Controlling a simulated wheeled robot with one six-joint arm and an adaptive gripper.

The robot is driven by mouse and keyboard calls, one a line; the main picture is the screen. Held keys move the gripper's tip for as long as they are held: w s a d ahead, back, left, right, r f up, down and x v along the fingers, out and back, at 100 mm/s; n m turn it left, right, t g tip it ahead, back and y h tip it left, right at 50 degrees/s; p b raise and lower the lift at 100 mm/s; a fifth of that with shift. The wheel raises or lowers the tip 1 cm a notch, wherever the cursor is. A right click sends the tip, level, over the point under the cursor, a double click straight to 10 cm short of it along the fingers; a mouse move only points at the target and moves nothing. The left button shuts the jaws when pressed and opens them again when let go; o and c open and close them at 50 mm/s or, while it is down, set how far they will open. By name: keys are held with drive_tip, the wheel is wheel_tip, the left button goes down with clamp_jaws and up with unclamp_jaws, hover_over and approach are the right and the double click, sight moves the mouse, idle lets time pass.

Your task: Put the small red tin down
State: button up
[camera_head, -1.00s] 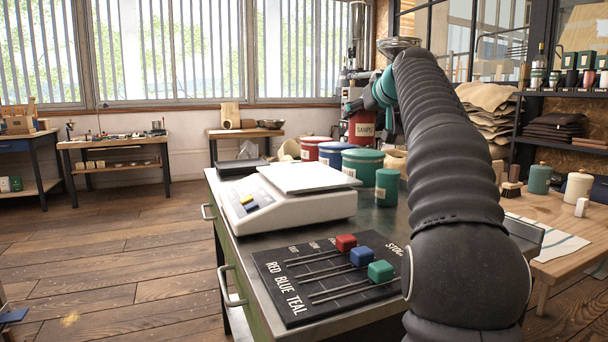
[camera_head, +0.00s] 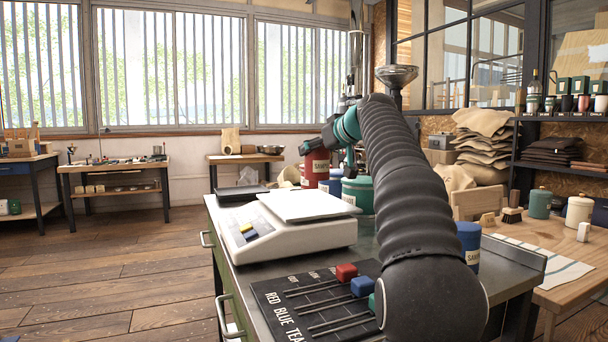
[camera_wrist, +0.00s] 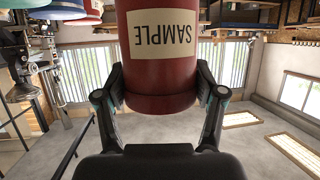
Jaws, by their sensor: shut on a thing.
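The small red tin (camera_head: 316,167), with a cream SAMPLE label, is held in the air above the far part of the bench in the head view. My gripper (camera_wrist: 160,92) is shut on it, one finger on each side. In the wrist view the tin (camera_wrist: 160,78) fills the upper middle and its label reads upside down. My arm crosses the head view and hides part of the bench. The gap beneath the tin is hard to judge.
A white scale (camera_head: 300,230) stands on the bench (camera_head: 381,233) with a slider board (camera_head: 281,302) in front. A large teal tin (camera_head: 362,193) and a blue one (camera_head: 335,185) stand behind it. A small blue tin (camera_head: 468,240) stands right of my arm.

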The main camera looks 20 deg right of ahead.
drive_tip(key=w+a+f, duration=0.2)
drive_tip(key=a, duration=0.1)
drive_tip(key=b, duration=0.1)
hover_over(305, 201)
drive_tip(key=shift+s+a+f, duration=0.1)
drive_tip(key=shift+s+f, duration=0.05)
drive_tip(key=shift+f, duration=1.85)
drive_tip(key=shift+f+b, duration=0.1)
drive_tip(key=shift+b, duration=0.2)
drive_tip(key=o, duration=1.2)
drive_tip(key=b+v, duration=0.1)
drive_tip(key=v, duration=1.1)
